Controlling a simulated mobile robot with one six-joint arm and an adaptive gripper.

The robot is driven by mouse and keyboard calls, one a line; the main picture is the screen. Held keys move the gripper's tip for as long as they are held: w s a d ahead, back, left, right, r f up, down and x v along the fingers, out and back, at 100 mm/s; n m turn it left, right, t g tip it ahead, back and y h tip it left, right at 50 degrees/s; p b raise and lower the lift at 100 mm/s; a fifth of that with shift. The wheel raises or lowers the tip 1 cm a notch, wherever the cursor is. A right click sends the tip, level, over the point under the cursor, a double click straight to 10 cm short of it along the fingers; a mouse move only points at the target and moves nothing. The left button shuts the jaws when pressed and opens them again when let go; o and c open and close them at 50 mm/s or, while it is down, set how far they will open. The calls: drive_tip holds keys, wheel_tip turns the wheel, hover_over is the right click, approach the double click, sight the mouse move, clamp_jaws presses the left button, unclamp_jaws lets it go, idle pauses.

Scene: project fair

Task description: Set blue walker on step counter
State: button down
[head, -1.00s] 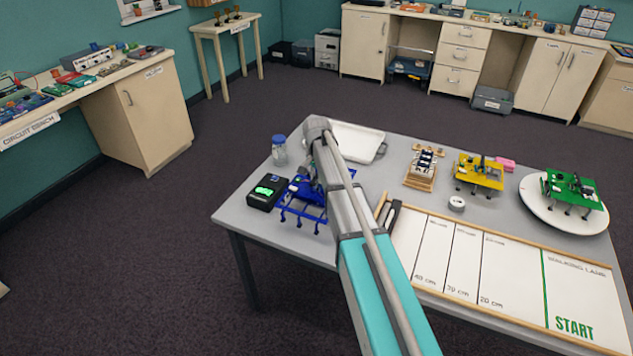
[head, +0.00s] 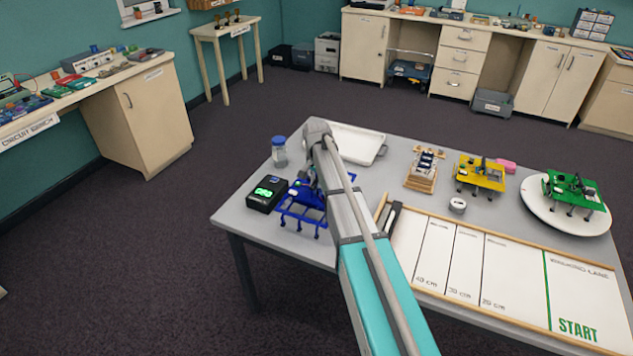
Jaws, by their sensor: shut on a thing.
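The blue walker (head: 298,209) is at the left part of the grey table, its legs pointing down. It is just right of the step counter (head: 259,203), a black box with a lit green display (head: 264,192). The walker is beside the counter, not on top of it. My gripper (head: 316,186) is at the walker's right side and shut on it. My arm hides most of the gripper and the walker's right part. I cannot tell whether the walker's feet touch the table.
A blue-capped jar (head: 279,153) stands behind the counter and a white tray (head: 355,142) behind my arm. A yellow walker (head: 482,172), a wooden stand (head: 420,183) and a green walker (head: 575,190) on a round white board (head: 540,212) are right. The walking lane (head: 515,275) fills the front.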

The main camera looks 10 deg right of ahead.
drive_tip(key=c, duration=0.7)
unclamp_jaws()
drive_tip(key=shift+o, duration=0.2)
drive_tip(key=shift+r, duration=0.25)
wheel_tip(320, 180, up, 13)
drive_tip(key=p, duration=1.3)
drive_tip(key=shift+f, duration=0.1)
drive_tip(key=s+n, duration=0.7)
drive_tip(key=s, duration=2.2)
drive_tip(key=shift+s, duration=0.1)
